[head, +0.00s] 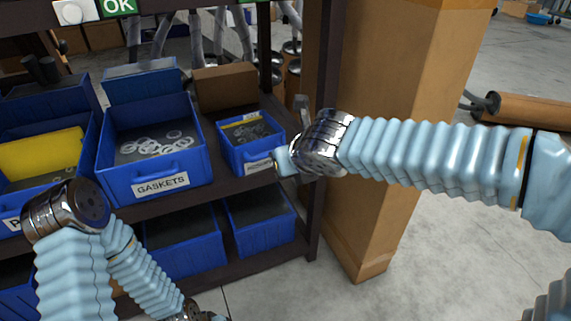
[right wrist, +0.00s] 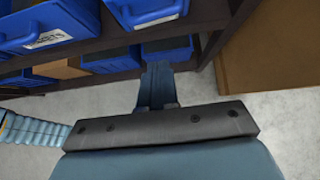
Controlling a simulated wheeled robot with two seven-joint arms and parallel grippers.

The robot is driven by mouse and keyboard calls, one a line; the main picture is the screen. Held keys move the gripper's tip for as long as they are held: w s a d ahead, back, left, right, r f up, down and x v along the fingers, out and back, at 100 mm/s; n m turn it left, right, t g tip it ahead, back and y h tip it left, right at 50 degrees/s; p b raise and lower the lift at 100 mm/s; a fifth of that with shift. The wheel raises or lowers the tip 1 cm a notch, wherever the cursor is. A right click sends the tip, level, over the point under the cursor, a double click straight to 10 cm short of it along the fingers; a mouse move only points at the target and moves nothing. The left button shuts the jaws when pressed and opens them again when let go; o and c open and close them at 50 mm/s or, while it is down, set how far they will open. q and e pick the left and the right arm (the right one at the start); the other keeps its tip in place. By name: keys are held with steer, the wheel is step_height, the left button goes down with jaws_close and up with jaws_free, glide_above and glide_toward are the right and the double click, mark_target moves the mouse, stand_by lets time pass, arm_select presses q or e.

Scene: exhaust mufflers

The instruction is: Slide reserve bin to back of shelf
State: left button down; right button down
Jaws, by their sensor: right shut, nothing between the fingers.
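The small blue bin (head: 238,146) holding dark parts stands at the right end of the upper shelf; its front label is partly covered, so I cannot read its name. Its front and white label also show in the right wrist view (right wrist: 140,9). My right gripper (right wrist: 158,68) is shut and empty, with its fingers pointing toward the shelf. In the head view the right hand is at the bin's front right corner; contact cannot be told. My left arm hangs low at the left, and its fingers are outside the view.
The larger GASKETS bin (head: 148,153) stands close on the left. A brown cardboard box (head: 224,87) is behind the small bin. A dark shelf post (head: 322,200) and tall cardboard box (head: 385,60) stand to the right.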

mark_target(254, 145)
steer(key=w+a+f+b, duration=0.1)
steer(key=w+a+f, duration=0.1)
steer(key=w+f, duration=0.3)
steer(key=shift+w+a, duration=0.4)
steer(key=shift+w, duration=1.35)
